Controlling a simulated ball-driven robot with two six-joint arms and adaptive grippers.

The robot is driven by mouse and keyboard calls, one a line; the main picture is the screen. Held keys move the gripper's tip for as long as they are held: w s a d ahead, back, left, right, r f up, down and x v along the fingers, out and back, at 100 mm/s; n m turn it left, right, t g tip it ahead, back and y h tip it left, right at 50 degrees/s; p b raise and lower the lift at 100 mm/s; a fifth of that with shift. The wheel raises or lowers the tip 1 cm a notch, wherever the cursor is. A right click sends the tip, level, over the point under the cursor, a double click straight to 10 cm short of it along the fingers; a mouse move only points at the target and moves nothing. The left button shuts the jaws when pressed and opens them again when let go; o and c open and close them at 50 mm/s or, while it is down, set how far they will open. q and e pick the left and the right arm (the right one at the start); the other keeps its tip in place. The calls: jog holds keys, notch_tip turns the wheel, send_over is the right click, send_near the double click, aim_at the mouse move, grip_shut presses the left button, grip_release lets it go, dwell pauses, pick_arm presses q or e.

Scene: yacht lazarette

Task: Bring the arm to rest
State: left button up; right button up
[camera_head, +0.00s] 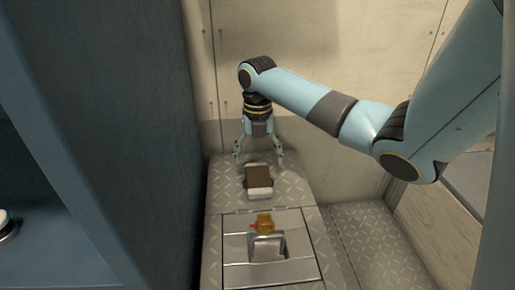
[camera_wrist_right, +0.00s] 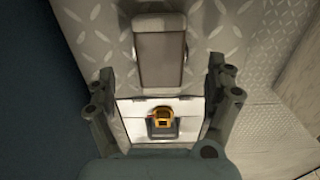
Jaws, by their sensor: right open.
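My right arm comes in from the right in the head view, with its forearm reaching left and the wrist bent down. My right gripper (camera_head: 259,162) is open, its fingers spread above a brown and white block (camera_head: 258,178) on the diamond-plate bench. In the right wrist view the open fingers of my gripper (camera_wrist_right: 163,78) stand at both sides, with nothing between them touching. The block (camera_wrist_right: 160,55) shows there as a grey-brown slab beyond the fingertips. My left gripper is not in view.
A yellow-orange item (camera_head: 264,221) with a red part sits by a metal latch-like fitting (camera_head: 267,246) on a smooth panel nearer me. A blue cabinet wall (camera_head: 75,120) stands at left, and pale walls close the back. Diamond-plate floor (camera_head: 375,240) lies at right.

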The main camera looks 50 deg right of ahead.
notch_tip(320, 180, up, 8)
jog(key=shift+f, duration=0.15)
